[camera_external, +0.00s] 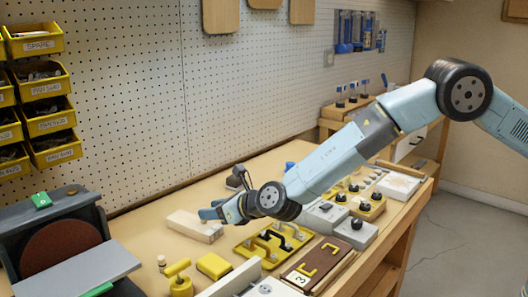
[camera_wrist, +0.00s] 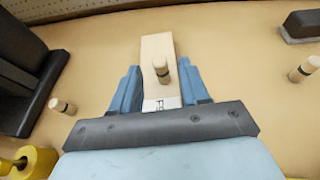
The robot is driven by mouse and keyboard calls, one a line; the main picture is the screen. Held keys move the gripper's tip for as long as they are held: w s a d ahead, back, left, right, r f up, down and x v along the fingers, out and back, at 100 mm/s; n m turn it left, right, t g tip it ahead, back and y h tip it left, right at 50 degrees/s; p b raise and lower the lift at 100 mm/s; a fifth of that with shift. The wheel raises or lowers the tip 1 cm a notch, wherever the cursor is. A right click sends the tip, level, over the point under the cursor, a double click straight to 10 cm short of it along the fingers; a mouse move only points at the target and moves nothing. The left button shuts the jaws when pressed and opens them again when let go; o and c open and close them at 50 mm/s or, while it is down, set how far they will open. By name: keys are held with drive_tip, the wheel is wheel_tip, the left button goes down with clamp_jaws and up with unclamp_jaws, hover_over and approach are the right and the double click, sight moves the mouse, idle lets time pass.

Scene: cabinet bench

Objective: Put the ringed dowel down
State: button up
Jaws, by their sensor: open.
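A pale wooden dowel (camera_wrist: 161,69) with a dark ring shows in the wrist view, over the wooden block (camera_wrist: 157,48). It appears to stand in or on the block, but I cannot tell which. My gripper (camera_wrist: 160,84) is open, with its blue fingers apart on either side of the block and dowel. I see no finger touching the dowel. Two other dark-ringed dowels lie or stand at left (camera_wrist: 62,106) and right (camera_wrist: 304,69).
A grey sanding machine (camera_external: 70,245) stands at the left. A yellow block (camera_external: 214,265), a yellow plate with handles (camera_external: 252,250) and a brown board (camera_external: 330,258) lie in front of my gripper. A pegboard wall (camera_external: 150,110) rises behind. Bare bench shows around the block.

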drive_tip(key=v, duration=0.8)
drive_tip(key=shift+w, duration=0.1)
